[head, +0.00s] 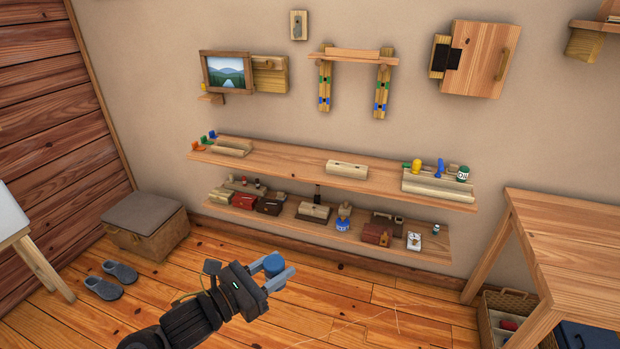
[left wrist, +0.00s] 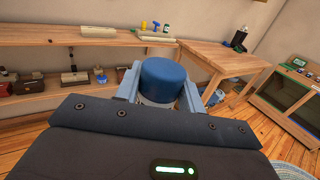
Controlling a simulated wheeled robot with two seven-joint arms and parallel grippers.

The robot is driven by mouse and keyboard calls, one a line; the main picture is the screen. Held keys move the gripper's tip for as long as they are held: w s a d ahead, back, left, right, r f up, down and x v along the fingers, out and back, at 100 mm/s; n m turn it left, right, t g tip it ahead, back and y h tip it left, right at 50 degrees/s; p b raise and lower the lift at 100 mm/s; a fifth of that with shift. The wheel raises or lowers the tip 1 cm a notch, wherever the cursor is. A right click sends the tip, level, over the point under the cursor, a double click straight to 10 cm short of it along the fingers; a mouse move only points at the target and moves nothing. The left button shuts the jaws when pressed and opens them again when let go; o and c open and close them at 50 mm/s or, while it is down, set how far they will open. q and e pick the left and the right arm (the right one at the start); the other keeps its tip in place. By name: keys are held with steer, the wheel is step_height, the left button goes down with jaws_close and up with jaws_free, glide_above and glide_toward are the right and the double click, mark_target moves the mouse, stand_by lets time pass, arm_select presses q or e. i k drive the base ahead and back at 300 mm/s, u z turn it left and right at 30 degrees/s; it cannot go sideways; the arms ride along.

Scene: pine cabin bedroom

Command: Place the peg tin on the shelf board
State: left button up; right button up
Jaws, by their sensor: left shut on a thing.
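My left gripper (head: 280,272) is shut on a round tin with a blue top (head: 273,264), which I take to be the peg tin. The blue top also shows between the jaws in the left wrist view (left wrist: 163,78); its lower part is mostly hidden by the gripper. In the head view the tin appears against the floor, below and in front of the two long wall shelves. A narrow board (head: 353,55) lies across two upright brackets on the wall, higher up; I cannot tell which of these is the shelf board. My right gripper is not in view.
The upper long shelf (head: 300,166) holds wooden blocks and small items at its ends, with bare stretches between. The lower shelf (head: 275,224) is crowded. A wooden table (head: 570,225) stands right; a padded box (head: 145,222) and slippers (head: 112,280) are left.

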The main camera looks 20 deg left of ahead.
mark_target(346, 56)
steer(key=u, duration=1.05)
steer(key=i, duration=1.35)
steer(key=z, duration=0.8)
steer(key=i, duration=0.85)
steer(key=z, duration=0.1)
